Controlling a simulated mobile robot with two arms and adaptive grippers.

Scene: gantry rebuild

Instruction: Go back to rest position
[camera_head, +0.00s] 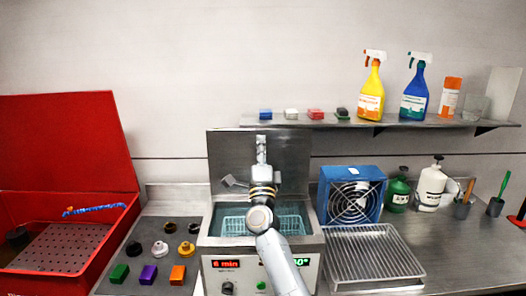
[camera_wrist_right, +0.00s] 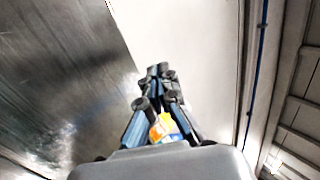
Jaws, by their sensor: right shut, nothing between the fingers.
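My right arm comes up from the bottom centre of the head view. Its gripper (camera_head: 262,142) points upward in front of the steel back panel, above the water bath (camera_head: 216,243). In the right wrist view the dark fingers of the right gripper (camera_wrist_right: 160,72) are together at the tips, with nothing held. An orange, yellow and white patch (camera_wrist_right: 163,127) shows through the gap between the finger links; I cannot tell what it is. My left gripper is in neither view.
A wire basket (camera_head: 236,226) sits in the bath, partly hidden by my arm. A shelf (camera_head: 400,122) with spray bottles runs above. A red open-lidded box (camera_head: 66,142) stands left, a blue fan unit (camera_head: 329,184) and drying rack (camera_head: 374,256) right. Several knobs and coloured blocks lie left of the bath.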

